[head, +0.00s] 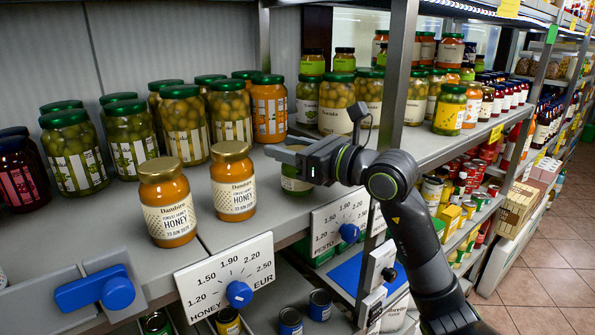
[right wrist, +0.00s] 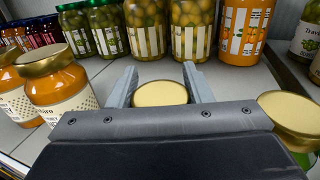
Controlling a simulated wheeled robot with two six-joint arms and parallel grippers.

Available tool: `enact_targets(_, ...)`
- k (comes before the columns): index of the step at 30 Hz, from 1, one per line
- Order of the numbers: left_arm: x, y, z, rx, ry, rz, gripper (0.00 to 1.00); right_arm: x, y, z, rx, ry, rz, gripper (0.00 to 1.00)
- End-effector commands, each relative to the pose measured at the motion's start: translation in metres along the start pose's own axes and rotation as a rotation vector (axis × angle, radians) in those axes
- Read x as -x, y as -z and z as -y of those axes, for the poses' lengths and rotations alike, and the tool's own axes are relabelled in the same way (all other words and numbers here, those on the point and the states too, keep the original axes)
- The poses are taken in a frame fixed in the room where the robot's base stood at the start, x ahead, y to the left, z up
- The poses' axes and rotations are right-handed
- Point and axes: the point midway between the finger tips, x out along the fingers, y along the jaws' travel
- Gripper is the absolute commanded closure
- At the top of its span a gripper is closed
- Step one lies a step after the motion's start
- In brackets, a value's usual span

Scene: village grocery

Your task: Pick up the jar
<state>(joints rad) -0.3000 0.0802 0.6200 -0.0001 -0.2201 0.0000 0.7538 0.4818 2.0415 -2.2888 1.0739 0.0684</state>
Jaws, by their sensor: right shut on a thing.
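My right gripper (head: 284,154) reaches in from the right over the front of the shelf. In the right wrist view the jar's gold lid (right wrist: 160,93) sits between the two fingers (right wrist: 158,88). The jar's base is hard to see, so I cannot tell whether it touches the shelf. My left gripper is not in view.
Two honey jars (head: 233,181) stand to the left of the gripper. Green-lidded jars (head: 230,112) stand behind. Another gold-lidded jar (right wrist: 294,115) is close on the right in the wrist view. Price dial plates (head: 226,279) line the shelf edge. A shelf post (head: 398,75) rises behind the arm.

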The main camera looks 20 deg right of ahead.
Motion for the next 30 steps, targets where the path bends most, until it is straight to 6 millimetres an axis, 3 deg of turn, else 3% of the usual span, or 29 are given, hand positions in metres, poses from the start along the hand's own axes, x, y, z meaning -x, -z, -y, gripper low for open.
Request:
enact_targets(13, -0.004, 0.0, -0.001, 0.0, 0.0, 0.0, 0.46, 0.0, -0.011, 0.0, 0.004, -0.001, 0.004, 0.93)
enact_targets(30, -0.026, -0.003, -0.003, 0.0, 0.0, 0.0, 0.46, 0.0, -0.089, 0.0, 0.003, 0.001, 0.004, 0.93)
